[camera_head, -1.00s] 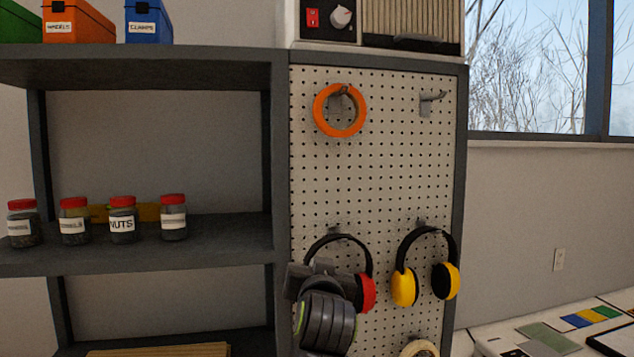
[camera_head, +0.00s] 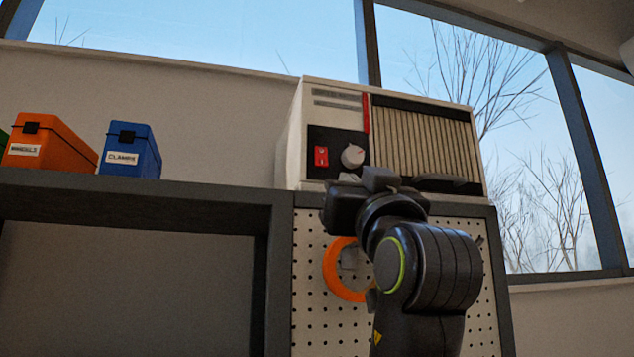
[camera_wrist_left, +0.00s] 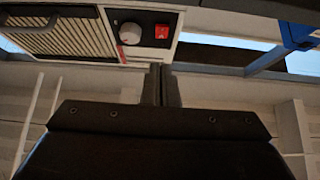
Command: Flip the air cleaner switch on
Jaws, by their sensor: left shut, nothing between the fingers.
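The air cleaner (camera_head: 318,113) is a cream box with a ribbed grille, standing on top of the shelf unit. Its red switch (camera_head: 321,156) sits on a dark panel, left of a round pale knob (camera_head: 352,155). I cannot tell which way the switch is set. In the left wrist view the switch (camera_wrist_left: 162,31) and knob (camera_wrist_left: 130,33) appear upside down near the top. My left gripper (camera_head: 368,181) is shut and empty, in front of the cleaner's lower edge, below and right of the switch. It hides part of the cleaner's base. My right gripper is out of view.
An orange ring (camera_head: 338,283) hangs on the pegboard (camera_head: 308,300) beside my left arm. A blue box (camera_head: 131,150) and an orange box (camera_head: 48,143) stand on the shelf top (camera_head: 130,186) at the left. The shelf top between the blue box and the cleaner is clear.

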